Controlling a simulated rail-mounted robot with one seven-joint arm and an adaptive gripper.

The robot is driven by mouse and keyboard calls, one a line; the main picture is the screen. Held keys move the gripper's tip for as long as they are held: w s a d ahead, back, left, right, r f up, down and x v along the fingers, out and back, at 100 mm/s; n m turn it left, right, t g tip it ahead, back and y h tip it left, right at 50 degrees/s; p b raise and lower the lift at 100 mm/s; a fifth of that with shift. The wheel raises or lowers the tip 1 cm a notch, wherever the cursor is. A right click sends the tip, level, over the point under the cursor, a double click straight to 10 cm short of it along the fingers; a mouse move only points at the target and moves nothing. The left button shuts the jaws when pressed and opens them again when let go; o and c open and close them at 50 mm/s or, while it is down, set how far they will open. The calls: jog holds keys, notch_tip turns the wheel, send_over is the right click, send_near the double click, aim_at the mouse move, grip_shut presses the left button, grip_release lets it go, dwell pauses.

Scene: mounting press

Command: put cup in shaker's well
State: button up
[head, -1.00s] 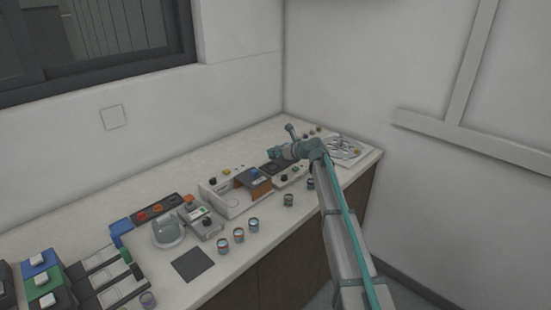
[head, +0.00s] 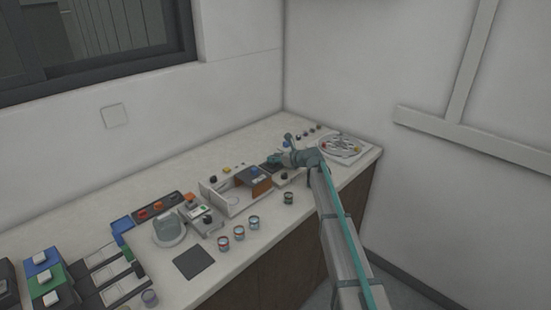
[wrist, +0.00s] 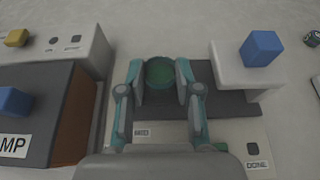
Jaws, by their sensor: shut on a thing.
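My gripper (wrist: 160,78) is shut on a cup with a green top (wrist: 160,72), gripped between both fingertips in the wrist view. The cup is over or at the dark plate (wrist: 215,102) of a pale device, which I take to be the shaker. I cannot tell whether the cup touches it, and the well is not distinguishable beneath. In the head view my gripper (head: 274,160) is low over this device, right of the orange-sided machine; the cup is too small to make out there.
A pale block with a blue knob (wrist: 262,48) rises close to the gripper's right. The machine with an orange-brown side (wrist: 78,115) stands to its left. A round tray (head: 341,147) lies at the far right.

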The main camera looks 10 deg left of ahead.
jog(key=o, duration=0.8)
jog(key=shift+r, duration=0.1)
jog(key=b+v, duration=0.2)
jog(key=v, duration=1)
jog(key=shift+r+b, duration=0.1)
jog(key=shift+b, duration=0.2)
